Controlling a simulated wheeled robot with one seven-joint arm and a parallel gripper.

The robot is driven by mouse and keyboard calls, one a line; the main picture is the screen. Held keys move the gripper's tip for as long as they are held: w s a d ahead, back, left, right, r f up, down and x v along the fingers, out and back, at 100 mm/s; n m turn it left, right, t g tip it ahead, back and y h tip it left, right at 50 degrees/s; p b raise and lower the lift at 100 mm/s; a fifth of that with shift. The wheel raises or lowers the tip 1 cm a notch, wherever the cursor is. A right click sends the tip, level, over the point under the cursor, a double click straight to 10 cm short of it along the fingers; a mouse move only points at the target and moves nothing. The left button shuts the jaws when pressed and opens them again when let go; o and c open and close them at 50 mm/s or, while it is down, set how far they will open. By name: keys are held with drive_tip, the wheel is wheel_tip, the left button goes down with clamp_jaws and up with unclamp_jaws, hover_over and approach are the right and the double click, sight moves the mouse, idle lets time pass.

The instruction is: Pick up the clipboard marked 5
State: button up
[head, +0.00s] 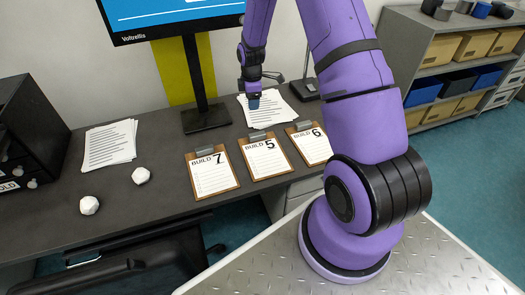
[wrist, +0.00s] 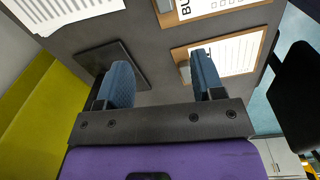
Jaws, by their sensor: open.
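The clipboard marked 5 (head: 265,160) lies flat on the dark desk in the head view, between the clipboards marked 7 and 6. It has a brown board, a white sheet and a grey clip at its back edge. My gripper (head: 254,103) hangs above the desk, behind the clipboards. In the wrist view my gripper (wrist: 162,78) has its two blue fingers apart, with nothing between them.
Clipboard 7 (head: 211,174) lies to the left and clipboard 6 (head: 312,147) to the right. The monitor stand (head: 205,119) is behind them. Paper stacks (head: 110,146) and two white lumps (head: 141,175) lie on the desk. Shelves (head: 462,50) stand at right.

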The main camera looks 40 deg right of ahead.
drive_tip(key=n, duration=0.1)
hover_over(257, 134)
drive_tip(key=shift+g, duration=0.3)
wheel_tip(257, 134, down, 13)
drive_tip(key=shift+f, duration=2.95)
drive_tip(key=c, duration=1.1)
drive_tip(key=shift+r, duration=0.1)
